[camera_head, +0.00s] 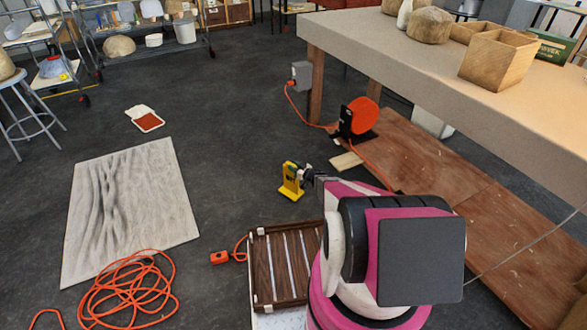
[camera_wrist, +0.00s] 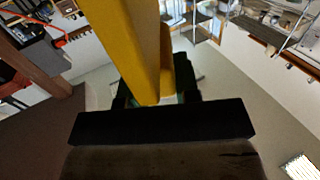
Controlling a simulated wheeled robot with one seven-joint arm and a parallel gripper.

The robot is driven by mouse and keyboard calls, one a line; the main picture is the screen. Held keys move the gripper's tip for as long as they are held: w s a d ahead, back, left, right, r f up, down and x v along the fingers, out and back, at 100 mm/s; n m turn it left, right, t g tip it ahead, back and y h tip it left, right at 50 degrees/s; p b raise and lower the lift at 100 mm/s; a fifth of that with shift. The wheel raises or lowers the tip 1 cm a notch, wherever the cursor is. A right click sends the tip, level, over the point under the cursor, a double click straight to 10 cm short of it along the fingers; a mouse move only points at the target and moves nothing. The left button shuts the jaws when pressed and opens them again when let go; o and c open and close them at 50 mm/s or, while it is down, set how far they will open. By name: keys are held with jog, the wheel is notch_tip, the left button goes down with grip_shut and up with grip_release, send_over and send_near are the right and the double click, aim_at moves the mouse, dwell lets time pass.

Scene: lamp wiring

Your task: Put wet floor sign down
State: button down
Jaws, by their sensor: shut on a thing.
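The yellow wet floor sign (camera_head: 291,181) is in the middle of the head view, upright, beyond the wooden slatted panel. My gripper (camera_head: 309,174) is at its right side and shut on it. In the wrist view the sign (camera_wrist: 132,45) fills the upper middle, between the dark fingers of my gripper (camera_wrist: 155,98). Whether the sign's base touches the floor I cannot tell. My pink and white arm hides part of the floor to the right of the sign.
An orange cord reel (camera_head: 360,118) stands by the workbench (camera_head: 400,50) on brown boards (camera_head: 450,190). A slatted panel (camera_head: 280,265) lies nearer, beside an orange outlet box (camera_head: 220,257). A coiled orange cord (camera_head: 125,290) and a grey board (camera_head: 130,205) lie left.

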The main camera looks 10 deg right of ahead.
jog(key=shift+f, duration=0.35)
jog(key=c, duration=0.8)
grip_release()
jog(key=shift+f, duration=0.1)
jog(key=shift+c, duration=0.2)
jog(key=shift+s+r, duration=0.1)
jog(key=shift+r, duration=0.1)
